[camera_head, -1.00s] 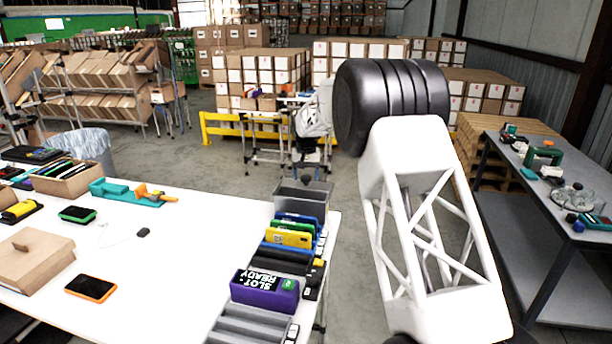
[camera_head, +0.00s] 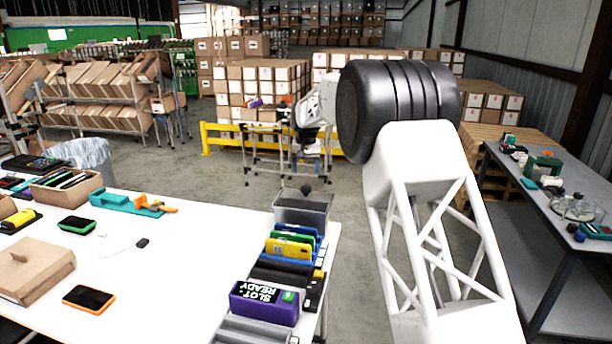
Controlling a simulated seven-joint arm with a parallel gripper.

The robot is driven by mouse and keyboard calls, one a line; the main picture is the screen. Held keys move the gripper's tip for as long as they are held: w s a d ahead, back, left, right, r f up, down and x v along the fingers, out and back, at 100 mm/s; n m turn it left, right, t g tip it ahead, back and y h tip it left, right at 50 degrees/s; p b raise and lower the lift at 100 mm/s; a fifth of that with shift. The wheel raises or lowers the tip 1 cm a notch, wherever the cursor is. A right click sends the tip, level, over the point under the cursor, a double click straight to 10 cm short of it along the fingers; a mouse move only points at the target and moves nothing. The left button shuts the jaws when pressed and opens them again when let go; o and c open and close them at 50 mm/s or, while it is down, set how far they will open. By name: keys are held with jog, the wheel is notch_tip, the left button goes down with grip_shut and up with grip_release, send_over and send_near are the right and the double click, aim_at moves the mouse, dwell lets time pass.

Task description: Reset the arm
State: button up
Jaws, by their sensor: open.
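My arm's white lattice link rises at the right of the head view and ends in a large black ribbed joint. My gripper (camera_head: 306,114) shows small and partly hidden just left of that black joint, in front of the far floor and trestles. It is raised in the air, apart from the white table, and open. No object shows in it. Its separate fingertips are hard to make out.
A white table (camera_head: 170,270) at the left holds a purple box (camera_head: 264,302), a grey bin (camera_head: 303,209), a carton (camera_head: 30,268) and a phone (camera_head: 89,299). A grey bench (camera_head: 535,205) with parts stands right. Trestles, a yellow rail (camera_head: 225,137) and stacked cartons are behind.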

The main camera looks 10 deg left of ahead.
jog(key=shift+r, duration=0.25)
jog(key=shift+s+d+r, duration=0.25)
jog(key=shift+d+r, duration=0.15)
jog(key=shift+d, duration=0.05)
jog(key=s+d+r+m, duration=0.1)
jog(key=s+d+r, duration=0.4)
jog(key=s+d, duration=0.45)
jog(key=s+d+r+t, duration=0.1)
jog(key=s+d+r, duration=0.4)
jog(key=s+d, duration=0.45)
jog(key=s+d+r+m, duration=0.1)
jog(key=s+d+r, duration=0.3)
jog(key=s+d, duration=0.5)
jog(key=s+d+f+t, duration=0.1)
jog(key=s+d, duration=0.4)
jog(key=s, duration=0.4)
jog(key=s+d, duration=0.5)
jog(key=s, duration=0.4)
jog(key=s+d+f, duration=0.2)
jog(key=s+f, duration=0.1)
jog(key=s, duration=0.3)
jog(key=s+d+f, duration=0.1)
jog(key=s+f, duration=0.2)
jog(key=s, duration=0.4)
jog(key=s+d+f+m, duration=0.1)
jog(key=s+d+f, duration=0.1)
jog(key=s, duration=0.4)
jog(key=shift+s+d+f+t, duration=0.3)
jog(key=shift+f, duration=0.1)
